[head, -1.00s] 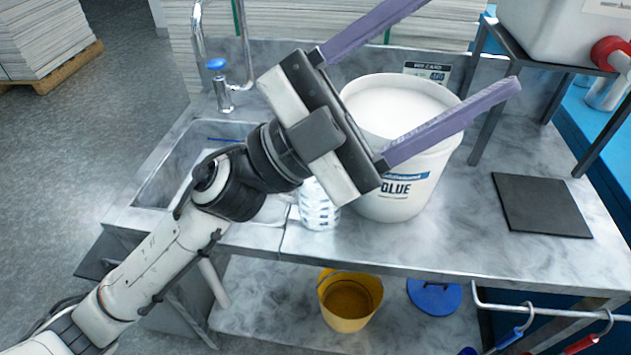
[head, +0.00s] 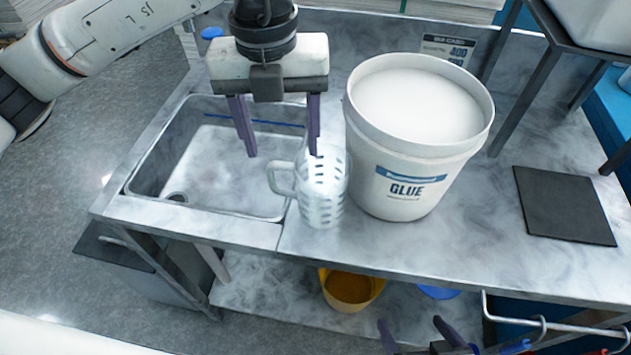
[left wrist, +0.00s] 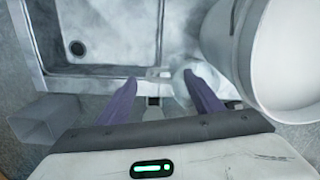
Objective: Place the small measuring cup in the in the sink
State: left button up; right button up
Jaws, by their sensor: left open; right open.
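The clear measuring cup (head: 323,190) with printed marks stands upright on the counter, just right of the sink (head: 222,165) and left of the glue bucket. Its handle points left toward the sink. My left gripper (head: 283,153) is open, fingers pointing down, above the sink's right part and the cup's handle. In the left wrist view, the cup (left wrist: 203,75) is partly hidden behind the right finger, and its handle lies between the open fingers (left wrist: 158,95). The sink (left wrist: 110,40) is beyond. My right gripper (head: 413,328) is open and empty, low at the bottom edge.
The large white glue bucket (head: 402,180) stands close to the cup's right; it also fills the right of the left wrist view (left wrist: 285,60). A dark flat mat (head: 565,205) lies at right. A yellow bucket (head: 350,290) is on the lower shelf. The sink is empty.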

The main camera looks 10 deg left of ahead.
aim_at(279, 168)
pick_arm(q)
jog(key=f, duration=0.1)
jog(key=s+f, duration=0.1)
jog(key=shift+s+a+f, duration=0.15)
jog(key=shift+s+f, duration=0.1)
jog(key=shift+f, duration=0.15)
jog(key=f, duration=0.4)
jog(key=w+f, duration=0.1)
jog(key=f, duration=0.1)
jog(key=shift+f+p, duration=0.1)
jog(key=shift+p, duration=0.2)
jog(key=c, duration=1.4)
jog(key=shift+c, duration=0.2)
